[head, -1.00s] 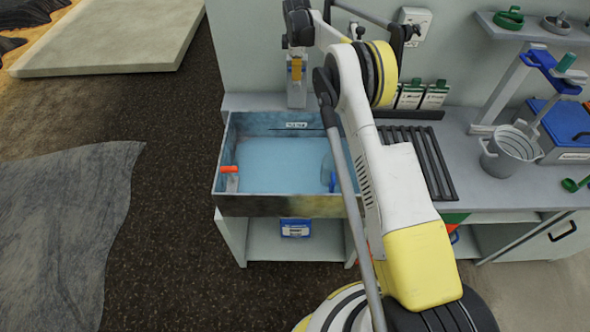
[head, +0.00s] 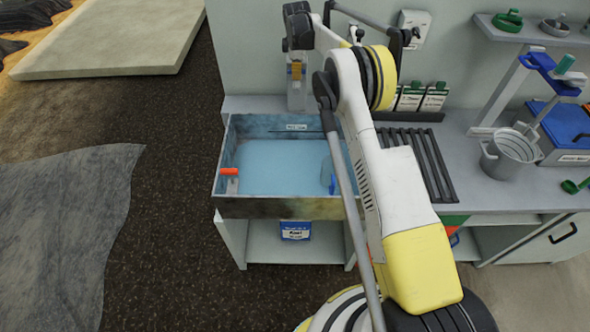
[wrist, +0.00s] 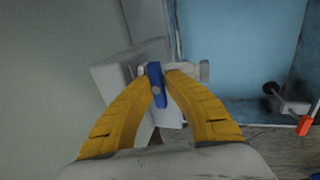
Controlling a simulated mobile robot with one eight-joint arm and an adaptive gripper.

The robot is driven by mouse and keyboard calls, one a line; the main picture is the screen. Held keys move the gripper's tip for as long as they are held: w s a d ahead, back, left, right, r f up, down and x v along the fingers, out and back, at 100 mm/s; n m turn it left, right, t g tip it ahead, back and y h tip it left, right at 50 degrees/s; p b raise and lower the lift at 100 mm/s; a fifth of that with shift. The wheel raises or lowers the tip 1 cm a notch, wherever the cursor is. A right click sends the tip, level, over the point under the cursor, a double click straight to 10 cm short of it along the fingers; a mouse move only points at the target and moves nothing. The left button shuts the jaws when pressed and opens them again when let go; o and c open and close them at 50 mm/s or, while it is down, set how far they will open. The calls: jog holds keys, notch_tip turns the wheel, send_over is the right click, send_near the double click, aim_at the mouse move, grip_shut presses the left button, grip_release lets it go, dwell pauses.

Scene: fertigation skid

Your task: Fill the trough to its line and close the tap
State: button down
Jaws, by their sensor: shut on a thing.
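The trough (head: 262,207) stands at the left end of the bench with pale blue water (head: 285,165) in it. A label (head: 297,127) and a dark line are on its back inner wall; the water's far edge appears below them. The tap body (head: 296,95) stands behind the trough at the wall. In the wrist view my gripper (wrist: 158,74) is shut on the tap's blue handle (wrist: 155,83), with a yellow finger on each side. My gripper (head: 296,70) is small in the head view, and the handle is hidden there. Any stream from the tap cannot be made out.
An orange-topped fitting (head: 229,171) is at the trough's left wall, and a clear blue item (head: 329,178) is at its right. A black rack (head: 425,160), a grey bucket (head: 510,152) and a blue box (head: 565,130) are to the right.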

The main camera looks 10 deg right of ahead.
jog(key=shift+w, duration=0.1)
jog(key=n+y+b, duration=0.1)
jog(key=n, duration=0.3)
jog(key=shift+d, duration=0.15)
jog(key=n+y, duration=0.1)
jog(key=n, duration=0.2)
jog(key=shift+r, duration=0.1)
jog(key=shift+a, duration=0.2)
dwell(6.8)
